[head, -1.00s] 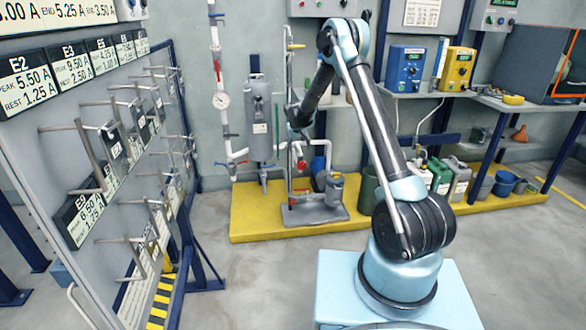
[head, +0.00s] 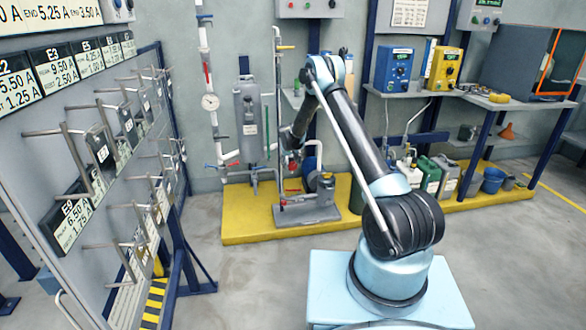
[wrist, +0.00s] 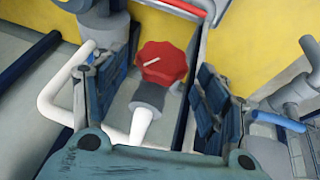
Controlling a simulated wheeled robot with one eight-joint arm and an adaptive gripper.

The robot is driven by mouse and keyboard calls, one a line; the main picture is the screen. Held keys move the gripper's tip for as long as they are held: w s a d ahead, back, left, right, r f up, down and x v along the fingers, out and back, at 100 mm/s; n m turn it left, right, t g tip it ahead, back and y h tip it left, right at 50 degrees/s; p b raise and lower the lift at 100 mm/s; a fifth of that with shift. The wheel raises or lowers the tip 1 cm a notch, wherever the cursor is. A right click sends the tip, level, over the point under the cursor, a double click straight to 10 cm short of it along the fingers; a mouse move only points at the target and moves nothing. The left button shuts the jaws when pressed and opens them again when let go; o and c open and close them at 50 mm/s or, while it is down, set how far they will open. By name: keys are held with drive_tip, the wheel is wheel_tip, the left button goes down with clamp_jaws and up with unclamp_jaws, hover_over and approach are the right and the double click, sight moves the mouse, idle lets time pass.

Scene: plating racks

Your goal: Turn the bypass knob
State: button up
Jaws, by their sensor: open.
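The red knob (wrist: 162,64) shows in the wrist view, a ridged round cap with a pale line on its top, on a grey collar and a white pipe stub. My gripper (wrist: 155,92) is open, with one dark padded finger to the left of the knob and the other to its right. Gaps show between the fingers and the knob. No label on the knob can be read.
White pipe (wrist: 58,105) bends close by the left finger, and grey fittings (wrist: 290,95) stand right of the right finger. A grey tank (head: 250,120) stands behind left on the yellow platform (head: 240,228). A rack with hooks (head: 130,140) fills the left side.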

sight(292, 162)
drive_tip(key=shift+x, duration=1.65)
drive_tip(key=c, duration=1.1)
